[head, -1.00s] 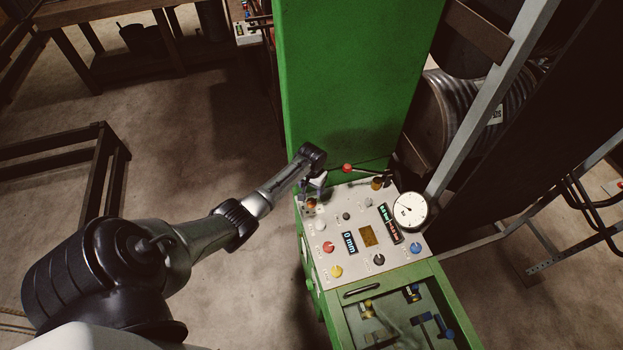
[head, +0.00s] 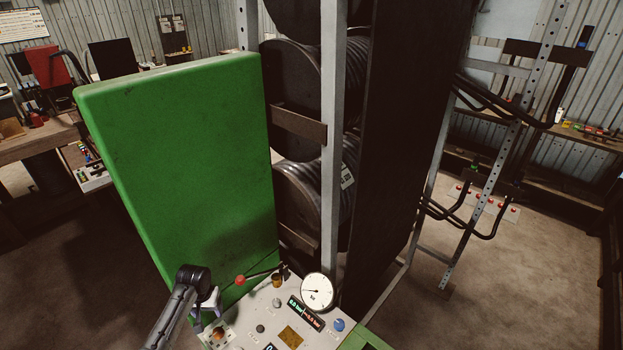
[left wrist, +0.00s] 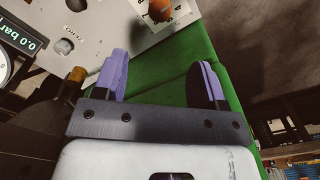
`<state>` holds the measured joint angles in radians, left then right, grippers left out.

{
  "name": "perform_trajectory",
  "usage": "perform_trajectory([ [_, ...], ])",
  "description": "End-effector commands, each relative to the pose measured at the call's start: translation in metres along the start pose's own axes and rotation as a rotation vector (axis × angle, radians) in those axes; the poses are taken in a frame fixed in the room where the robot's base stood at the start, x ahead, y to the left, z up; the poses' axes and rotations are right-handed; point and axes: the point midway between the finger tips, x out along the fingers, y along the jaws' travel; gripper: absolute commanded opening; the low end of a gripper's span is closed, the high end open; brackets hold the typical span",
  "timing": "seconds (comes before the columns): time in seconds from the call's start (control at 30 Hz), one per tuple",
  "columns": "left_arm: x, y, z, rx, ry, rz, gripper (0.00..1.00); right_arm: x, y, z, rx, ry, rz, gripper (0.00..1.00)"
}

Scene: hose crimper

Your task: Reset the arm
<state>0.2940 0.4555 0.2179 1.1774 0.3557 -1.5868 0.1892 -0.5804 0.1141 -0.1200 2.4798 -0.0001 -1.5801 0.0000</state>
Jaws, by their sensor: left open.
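My left arm comes in from the bottom of the head view, and its gripper (head: 207,312) is over the far left corner of the crimper's control panel (head: 258,311). In the left wrist view the two purple fingers (left wrist: 161,80) are apart with nothing between them. An orange-red knob (left wrist: 160,10) on the panel lies ahead of the fingertips. A red-tipped lever (head: 240,281) and a round white gauge (head: 317,291) stand at the back of the panel. The right gripper is not in view.
A tall green cabinet (head: 185,170) rises behind the panel. Hose reels (head: 310,200) and a dark upright board (head: 400,150) stand to its right. A metal rack with black hooks (head: 480,160) is farther right. Open floor (head: 540,265) shows at the right.

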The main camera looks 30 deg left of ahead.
Motion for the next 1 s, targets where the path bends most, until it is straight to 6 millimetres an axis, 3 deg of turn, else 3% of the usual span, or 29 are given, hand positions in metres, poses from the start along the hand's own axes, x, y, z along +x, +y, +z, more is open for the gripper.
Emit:
perform_trajectory([
  [0.2,0.002,0.003,0.005,0.017,0.004,-0.007,0.65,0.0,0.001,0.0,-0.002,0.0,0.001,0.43],
  [0.37,0.014,0.023,0.04,0.129,0.03,-0.046,0.65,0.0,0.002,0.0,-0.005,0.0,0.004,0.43],
  [0.53,0.022,0.064,0.12,0.341,0.087,-0.08,0.65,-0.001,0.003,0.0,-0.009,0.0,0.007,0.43],
  [0.67,0.013,0.094,0.19,0.486,0.138,-0.068,0.65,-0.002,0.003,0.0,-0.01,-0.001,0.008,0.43],
  [0.8,-0.011,0.118,0.26,0.6,0.193,-0.029,0.65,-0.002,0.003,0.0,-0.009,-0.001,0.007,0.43],
  [1.0,-0.054,0.136,0.33,0.683,0.261,0.034,0.65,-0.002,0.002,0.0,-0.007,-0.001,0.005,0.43],
])
